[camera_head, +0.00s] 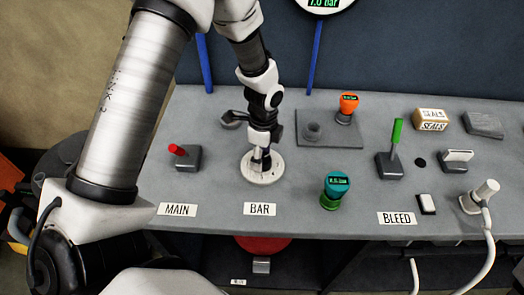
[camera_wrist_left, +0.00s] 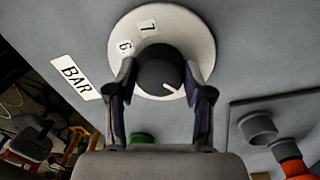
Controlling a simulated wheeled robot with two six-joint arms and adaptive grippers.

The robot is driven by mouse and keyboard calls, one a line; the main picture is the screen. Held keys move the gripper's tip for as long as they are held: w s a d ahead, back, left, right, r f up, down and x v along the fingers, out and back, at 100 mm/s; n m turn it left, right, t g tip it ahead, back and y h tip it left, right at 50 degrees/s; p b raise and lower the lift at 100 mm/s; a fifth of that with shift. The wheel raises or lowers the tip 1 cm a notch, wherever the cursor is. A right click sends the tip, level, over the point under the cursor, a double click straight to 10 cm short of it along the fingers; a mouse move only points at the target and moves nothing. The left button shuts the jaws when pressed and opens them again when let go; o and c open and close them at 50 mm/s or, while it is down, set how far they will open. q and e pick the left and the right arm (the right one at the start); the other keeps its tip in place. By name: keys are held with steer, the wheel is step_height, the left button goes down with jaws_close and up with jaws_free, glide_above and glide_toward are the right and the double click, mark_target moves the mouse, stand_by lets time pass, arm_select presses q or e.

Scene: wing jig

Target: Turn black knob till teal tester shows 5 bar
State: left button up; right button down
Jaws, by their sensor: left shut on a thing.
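My left gripper (camera_head: 262,154) reaches down from above onto the white round dial (camera_head: 250,173) behind the BAR label. In the left wrist view its two fingers (camera_wrist_left: 160,78) are closed on the black knob (camera_wrist_left: 156,66), one on each side. The knob has a white pointer mark pointing to the lower right in that view. The dial (camera_wrist_left: 204,48) shows a 6 and a 7. The teal tester (camera_head: 336,186) stands on a green base to the right; its lit display is too small to read surely. My right gripper is not in view.
A red-tipped switch (camera_head: 187,156) is left of the dial. An orange tester (camera_head: 348,105) is at the back, near a grey plate (camera_head: 312,140). A green lever (camera_head: 396,138) stands right of the teal tester. A cut-off round gauge (camera_head: 325,4) seems to read 7.0 bar.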

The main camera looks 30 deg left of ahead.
arm_select(q)
steer(key=n+p, duration=0.1)
steer(key=n, duration=0.3)
steer(key=shift+s+n, duration=0.1)
steer(key=shift+n, duration=0.2)
steer(key=n+p, duration=0.1)
steer(key=n, duration=0.4)
steer(key=shift+h+p, duration=0.3)
steer(key=shift+p, duration=0.05)
steer(key=n+p, duration=0.1)
steer(key=n, duration=0.4)
steer(key=shift+s+n+t, duration=0.1)
steer(key=shift+n+t, duration=0.3)
steer(key=shift+d+n, duration=0.1)
steer(key=shift+n, duration=1.9)
steer(key=o, duration=1.2)
steer(key=shift+c, duration=0.2)
